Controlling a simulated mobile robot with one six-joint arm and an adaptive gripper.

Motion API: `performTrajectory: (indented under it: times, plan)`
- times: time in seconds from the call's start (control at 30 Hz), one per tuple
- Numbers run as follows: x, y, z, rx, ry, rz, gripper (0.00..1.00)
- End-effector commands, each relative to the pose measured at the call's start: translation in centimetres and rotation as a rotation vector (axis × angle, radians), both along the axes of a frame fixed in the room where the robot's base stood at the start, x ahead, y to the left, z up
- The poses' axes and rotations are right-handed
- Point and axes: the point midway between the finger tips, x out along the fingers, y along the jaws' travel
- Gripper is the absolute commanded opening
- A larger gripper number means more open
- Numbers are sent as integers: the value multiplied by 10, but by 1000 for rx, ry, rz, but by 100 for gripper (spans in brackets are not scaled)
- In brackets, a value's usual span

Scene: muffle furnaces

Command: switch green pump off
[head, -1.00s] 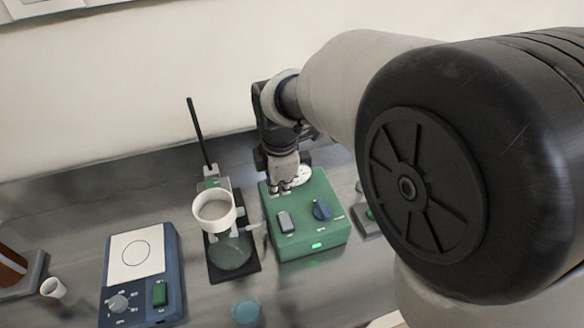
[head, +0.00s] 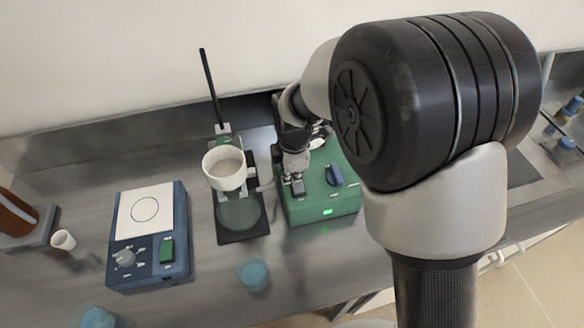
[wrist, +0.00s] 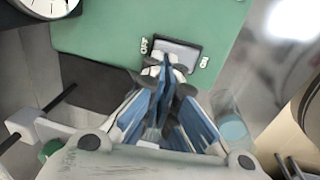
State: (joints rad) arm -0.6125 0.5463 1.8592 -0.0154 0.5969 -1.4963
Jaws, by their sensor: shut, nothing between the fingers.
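The green pump (head: 318,200) stands on the bench, right of the filter stand. Its front lamp (head: 327,211) glows green. My gripper (head: 297,188) is shut and empty, with its fingertips over the pump's rocker switch. In the wrist view the pump top (wrist: 110,30) fills the upper part, and the closed fingertips (wrist: 165,66) cover the near edge of the grey rocker switch (wrist: 179,50). Markings stand at both ends of the switch. I cannot tell whether the tips touch it or which way it is tilted. A blue knob (head: 334,175) sits right of the switch.
A white funnel (head: 224,168) on a black-based stand is close left of the pump. A blue hotplate (head: 149,262) with a green switch is farther left. A round gauge (wrist: 44,6) sits on the pump. A blue-topped item (head: 253,275) stands in front.

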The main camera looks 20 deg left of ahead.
Motion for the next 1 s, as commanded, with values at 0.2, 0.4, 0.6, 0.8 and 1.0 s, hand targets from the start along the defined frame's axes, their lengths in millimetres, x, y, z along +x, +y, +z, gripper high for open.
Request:
performTrajectory:
  times: [0.2, 0.4, 0.6, 0.8, 1.0]
  plan:
    - [1, 0, -5, 1, -1, 0, 0]
    - [1, 0, -5, 0, 0, 0, 0]
    - [3, 2, -7, -32, 51, -1, 0]
    - [4, 2, -11, -44, 70, 0, 0]
    - [2, 1, -11, -43, 71, 0, 0]
